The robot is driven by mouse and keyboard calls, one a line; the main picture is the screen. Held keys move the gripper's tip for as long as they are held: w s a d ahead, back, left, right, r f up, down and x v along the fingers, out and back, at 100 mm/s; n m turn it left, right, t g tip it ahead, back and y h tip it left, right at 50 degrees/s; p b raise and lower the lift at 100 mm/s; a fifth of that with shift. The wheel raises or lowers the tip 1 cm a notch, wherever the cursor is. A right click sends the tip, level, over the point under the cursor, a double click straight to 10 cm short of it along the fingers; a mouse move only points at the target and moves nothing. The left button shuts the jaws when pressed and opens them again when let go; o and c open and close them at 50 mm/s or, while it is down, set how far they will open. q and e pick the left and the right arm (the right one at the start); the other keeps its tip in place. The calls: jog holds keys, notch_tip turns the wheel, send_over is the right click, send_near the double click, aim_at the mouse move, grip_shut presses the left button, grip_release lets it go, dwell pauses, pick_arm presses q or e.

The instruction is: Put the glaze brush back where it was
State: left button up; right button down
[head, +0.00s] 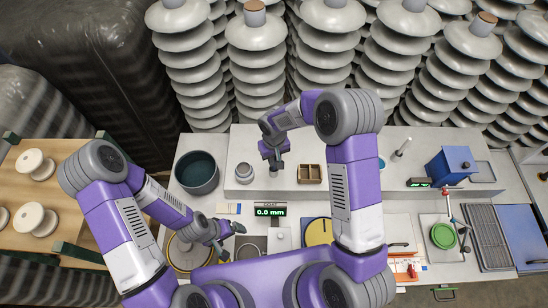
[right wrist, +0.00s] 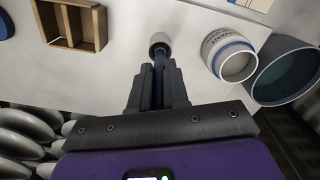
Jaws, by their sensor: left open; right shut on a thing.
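My right gripper (head: 275,160) is over the raised white shelf, between a small white pot and a wooden box. In the right wrist view, my right gripper (right wrist: 158,80) is shut on the blue handle of the glaze brush (right wrist: 159,62). A round pale grey piece (right wrist: 160,41) is at the handle's far end; I cannot tell whether it is part of the brush or a small holder around it. My left gripper (head: 232,229) is open and empty, low over the near left part of the bench, beside a round ring-edged plate (head: 180,262).
The white pot (head: 245,174) with a blue band, also in the right wrist view (right wrist: 212,50), stands beside the teal-lined bucket (head: 197,158). The divided wooden box (head: 309,183) stands right of my gripper. A 0.0 mm display (head: 270,211) is in front. Insulator stacks (head: 258,70) rise behind.

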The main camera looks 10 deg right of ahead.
jog(key=shift+w+f, duration=0.1)
jog(key=shift+f, duration=0.05)
jog(key=shift+f, duration=0.15)
jog(key=c, duration=1.1)
grip_release()
notch_tip(320, 180, up, 12)
jog(key=shift+r+b, duration=0.2)
jog(key=shift+b, duration=0.15)
jog(key=shift+f, duration=0.1)
